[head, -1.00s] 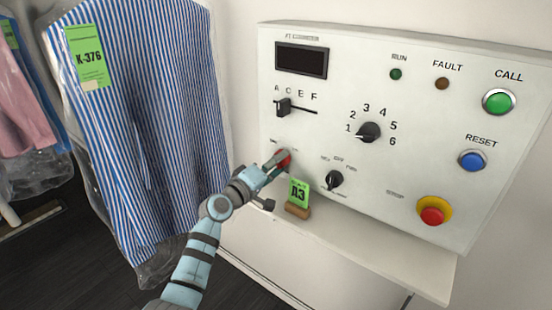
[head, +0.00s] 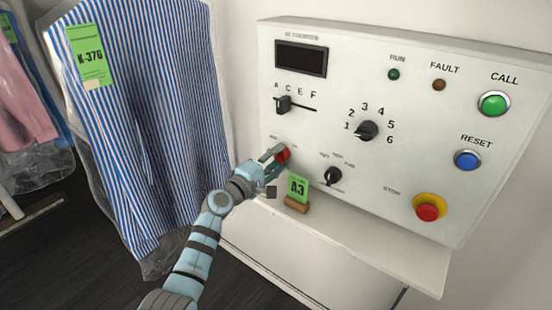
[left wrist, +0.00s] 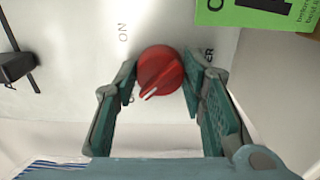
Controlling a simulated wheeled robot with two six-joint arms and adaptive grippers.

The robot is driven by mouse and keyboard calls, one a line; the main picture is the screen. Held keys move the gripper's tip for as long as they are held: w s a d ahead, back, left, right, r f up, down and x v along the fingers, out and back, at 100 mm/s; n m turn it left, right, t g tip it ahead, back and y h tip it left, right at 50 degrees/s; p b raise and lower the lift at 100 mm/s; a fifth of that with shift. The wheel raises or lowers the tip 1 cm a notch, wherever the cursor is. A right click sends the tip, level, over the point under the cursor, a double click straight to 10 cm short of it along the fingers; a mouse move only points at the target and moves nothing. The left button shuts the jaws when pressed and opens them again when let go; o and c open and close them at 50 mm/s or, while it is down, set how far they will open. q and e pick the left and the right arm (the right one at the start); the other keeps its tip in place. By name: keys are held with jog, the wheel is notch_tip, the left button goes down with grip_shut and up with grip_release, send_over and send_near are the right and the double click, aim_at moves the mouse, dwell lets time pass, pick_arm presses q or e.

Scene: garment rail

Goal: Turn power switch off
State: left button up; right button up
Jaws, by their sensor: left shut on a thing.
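The power switch is a red round knob (head: 283,155) at the lower left of the white control panel (head: 350,60). In the left wrist view the red knob (left wrist: 160,72) sits between my fingertips, with its white pointer line toward the lower left of the picture. An "ON" label (left wrist: 123,33) shows on the panel left of the knob; other lettering by it is partly hidden by the fingers. My left gripper (head: 277,155) is shut on the knob, one finger on each side (left wrist: 160,78). My right gripper is not in view.
A green A3 tag (head: 298,187) in a wooden block (head: 296,204) stands on the shelf (head: 390,260) close to my left gripper. A black rotary knob (head: 333,176) and slider (head: 283,104) are nearby. A striped bagged shirt (head: 150,130) hangs at left.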

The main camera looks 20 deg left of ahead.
pick_arm(q)
jog(key=o, duration=1.2)
jog(key=shift+c, duration=0.2)
jog(key=v, duration=1.2)
